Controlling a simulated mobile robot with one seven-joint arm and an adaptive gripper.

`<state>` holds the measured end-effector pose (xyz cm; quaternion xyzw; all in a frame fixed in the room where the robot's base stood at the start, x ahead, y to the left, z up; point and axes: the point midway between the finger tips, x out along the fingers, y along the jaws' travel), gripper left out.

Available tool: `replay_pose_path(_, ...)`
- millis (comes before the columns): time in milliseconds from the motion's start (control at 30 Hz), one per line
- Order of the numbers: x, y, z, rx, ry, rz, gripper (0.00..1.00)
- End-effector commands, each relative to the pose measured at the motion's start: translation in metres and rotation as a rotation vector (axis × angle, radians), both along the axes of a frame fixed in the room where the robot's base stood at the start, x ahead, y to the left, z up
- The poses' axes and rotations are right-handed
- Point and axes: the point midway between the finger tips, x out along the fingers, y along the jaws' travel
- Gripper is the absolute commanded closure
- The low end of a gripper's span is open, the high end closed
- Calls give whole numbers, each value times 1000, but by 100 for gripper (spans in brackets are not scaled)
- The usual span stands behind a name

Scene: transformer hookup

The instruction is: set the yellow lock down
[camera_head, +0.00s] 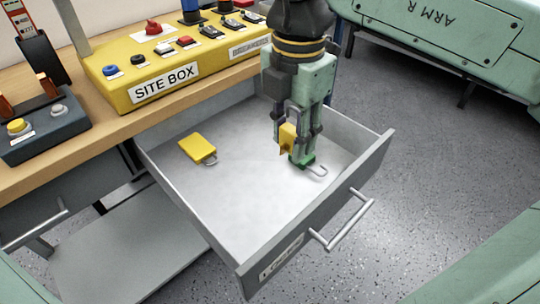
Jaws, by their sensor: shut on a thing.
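A yellow lock (287,138) is in my gripper (296,146), which is shut on it inside the open drawer. The fingers hide part of this lock, and I cannot tell whether it touches anything below. A green lock (303,161) with a metal shackle lies on the drawer floor directly by the fingertips. A second yellow lock (198,148) lies flat in the left part of the drawer, its shackle toward the lower right, apart from my gripper.
The grey drawer (325,221) is pulled out, with raised walls and a bar handle (343,220) in front. Its floor is clear at the middle and front. The yellow site box (180,75) and a dark switch box (45,135) stand on the bench behind.

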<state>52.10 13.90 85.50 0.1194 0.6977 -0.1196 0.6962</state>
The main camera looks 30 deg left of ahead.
Motion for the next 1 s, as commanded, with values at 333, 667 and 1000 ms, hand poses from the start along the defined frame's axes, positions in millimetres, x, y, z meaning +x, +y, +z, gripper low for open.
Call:
replay_pose_path(333,0,0,-51,0,1,-7,100)
replay_pose_path(667,0,0,-84,1,2,-7,100)
replay_pose_path(1000,1,0,-100,1,-1,-9,100)
